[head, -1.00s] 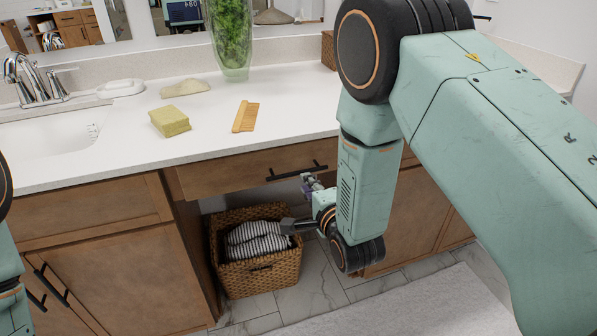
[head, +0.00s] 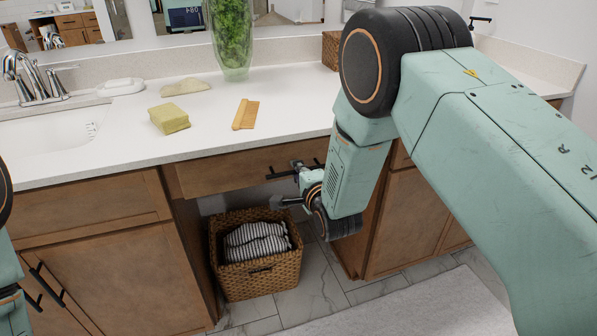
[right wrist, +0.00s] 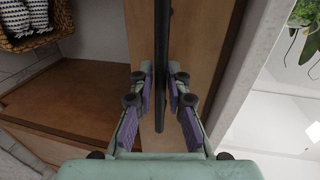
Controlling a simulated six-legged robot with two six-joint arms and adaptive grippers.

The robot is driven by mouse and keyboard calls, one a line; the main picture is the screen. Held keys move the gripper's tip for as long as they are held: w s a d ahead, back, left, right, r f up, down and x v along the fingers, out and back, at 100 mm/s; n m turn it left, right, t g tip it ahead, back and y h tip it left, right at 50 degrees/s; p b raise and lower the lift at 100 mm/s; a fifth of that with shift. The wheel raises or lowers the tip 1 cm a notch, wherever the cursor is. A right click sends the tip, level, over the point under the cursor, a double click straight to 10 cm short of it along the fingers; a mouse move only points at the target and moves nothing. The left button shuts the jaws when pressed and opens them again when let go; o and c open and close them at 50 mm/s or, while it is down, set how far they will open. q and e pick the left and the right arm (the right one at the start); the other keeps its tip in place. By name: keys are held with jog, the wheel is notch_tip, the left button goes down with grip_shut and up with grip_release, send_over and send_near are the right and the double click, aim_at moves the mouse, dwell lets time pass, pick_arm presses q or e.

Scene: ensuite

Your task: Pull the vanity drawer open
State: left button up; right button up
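The vanity drawer (head: 220,178) is a brown wooden front under the white counter, and it looks closed. Its black bar handle (head: 280,174) runs along the front, partly hidden by my right gripper (head: 290,182). In the right wrist view, the handle (right wrist: 162,60) passes between the two purple-padded fingers of my right gripper (right wrist: 163,85). The fingers are open, one on each side of the bar, with small gaps visible. The drawer front (right wrist: 205,50) lies behind them. Only a piece of my left arm shows at the left edge of the head view; its gripper is out of view.
A wicker basket (head: 225,284) with striped towels (head: 258,243) stands in the open space below the drawer. Cabinets with doors flank it.

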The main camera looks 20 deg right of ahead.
grip_shut()
dwell(0.3)
jog(key=shift+s+f, duration=0.1)
